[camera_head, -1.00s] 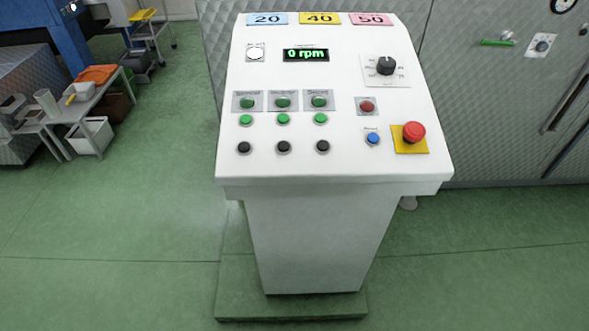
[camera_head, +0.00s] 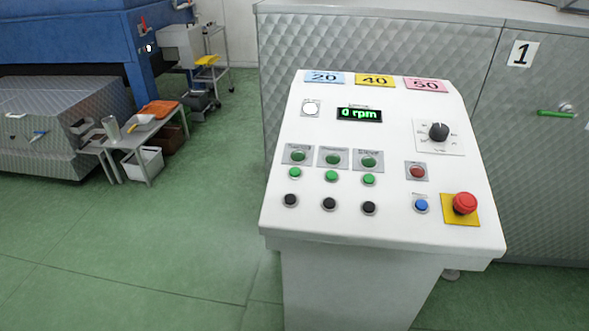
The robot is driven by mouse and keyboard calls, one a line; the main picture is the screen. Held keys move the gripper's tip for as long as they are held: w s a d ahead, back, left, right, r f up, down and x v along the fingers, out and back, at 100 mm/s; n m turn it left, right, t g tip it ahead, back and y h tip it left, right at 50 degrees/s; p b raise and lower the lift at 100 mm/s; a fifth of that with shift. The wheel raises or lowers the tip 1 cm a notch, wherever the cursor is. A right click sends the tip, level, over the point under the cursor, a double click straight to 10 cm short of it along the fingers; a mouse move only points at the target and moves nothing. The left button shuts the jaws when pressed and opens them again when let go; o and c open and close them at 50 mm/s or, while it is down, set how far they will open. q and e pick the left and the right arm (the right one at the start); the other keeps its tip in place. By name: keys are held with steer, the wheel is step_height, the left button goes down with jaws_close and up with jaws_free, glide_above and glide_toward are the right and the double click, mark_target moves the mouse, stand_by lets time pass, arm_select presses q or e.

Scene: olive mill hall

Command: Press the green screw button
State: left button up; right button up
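A white control console (camera_head: 385,228) with a sloped panel stands in front of me, right of the middle. Its green push buttons sit in a row: left (camera_head: 295,173), middle (camera_head: 331,176) and right (camera_head: 369,180). A round green lamp in a grey labelled plate is above each one, and a black button below each. The plate labels are too small to read, so I cannot tell which green button is the screw one. The display (camera_head: 359,114) reads "0 rpm". Neither of my grippers is in view.
The panel also holds a red mushroom button (camera_head: 465,203) on yellow, a blue button (camera_head: 421,205), a red lamp (camera_head: 417,172) and a black knob (camera_head: 438,132). A quilted metal machine (camera_head: 380,50) stands behind.

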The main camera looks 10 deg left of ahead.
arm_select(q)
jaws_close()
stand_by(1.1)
